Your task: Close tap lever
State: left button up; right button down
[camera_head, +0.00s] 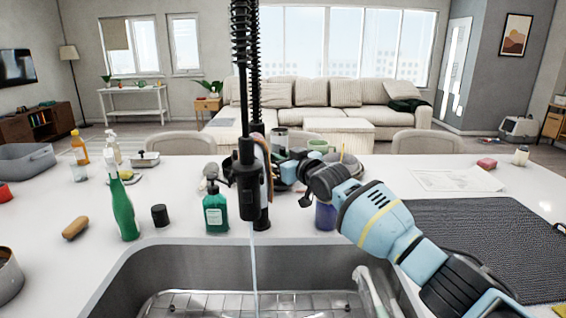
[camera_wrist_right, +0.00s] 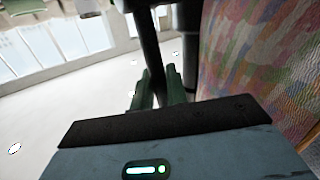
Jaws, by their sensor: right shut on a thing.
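The black tap (camera_head: 247,165) with its spring hose stands behind the sink (camera_head: 190,262). A thin stream of water (camera_head: 254,260) runs from its spout into the sink. My right arm reaches in from the right, and my right gripper (camera_head: 285,168) is beside the tap, its fingertips mostly hidden behind the tap body. In the right wrist view, my gripper's dark green fingers (camera_wrist_right: 157,88) are closed on a thin dark part, seemingly the tap lever (camera_wrist_right: 156,78). My left gripper is out of view.
A green soap bottle (camera_head: 215,212), a green spray bottle (camera_head: 122,210) and a black cup (camera_head: 160,215) stand left of the tap. A blue jar (camera_head: 326,216) stands under my right arm. A dark mat (camera_head: 490,240) lies at right. A colourful patterned surface (camera_wrist_right: 260,60) is close to my right wrist.

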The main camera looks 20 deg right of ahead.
jog(key=shift+w+d+r+m+g+b, duration=0.1)
jog(key=shift+w+d+m+g+b, duration=0.15)
jog(key=shift+w+m+g+b, duration=0.35)
jog(key=shift+w+g, duration=0.2)
jog(key=shift+g, duration=0.1)
jog(key=c, duration=1.4)
grip_release()
jog(key=shift+w, duration=0.1)
